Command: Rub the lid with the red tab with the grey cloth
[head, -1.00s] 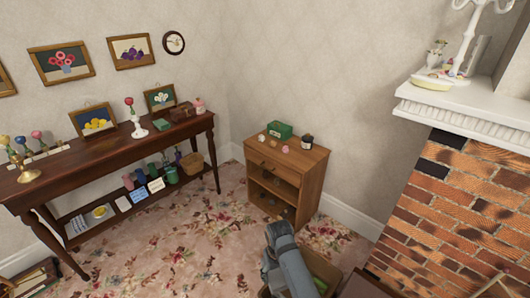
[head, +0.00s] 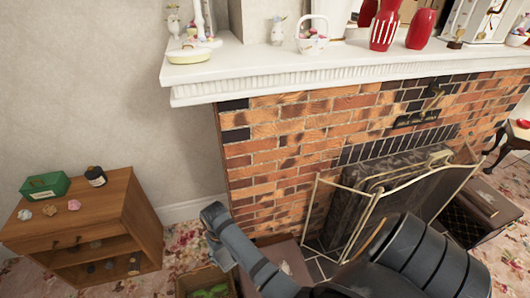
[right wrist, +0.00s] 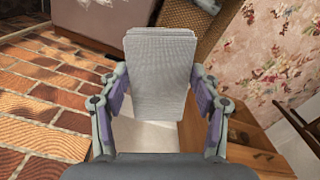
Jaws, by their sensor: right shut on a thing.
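In the right wrist view my right gripper (right wrist: 159,76) is shut on a folded grey cloth (right wrist: 160,50), which stands out beyond the fingertips. In the head view my right gripper (head: 222,254) is small and low, left of the fireplace, and the cloth is hard to make out there. I cannot make out a lid with a red tab in either view. My left gripper is not in view.
A wooden cabinet (head: 130,205) at left bears a green box (head: 45,186), a dark jar (head: 95,176) and small items. A white mantel (head: 330,68) with red vases (head: 383,30) tops the brick fireplace (head: 270,150). A brass-framed fire screen (head: 318,205) stands before it.

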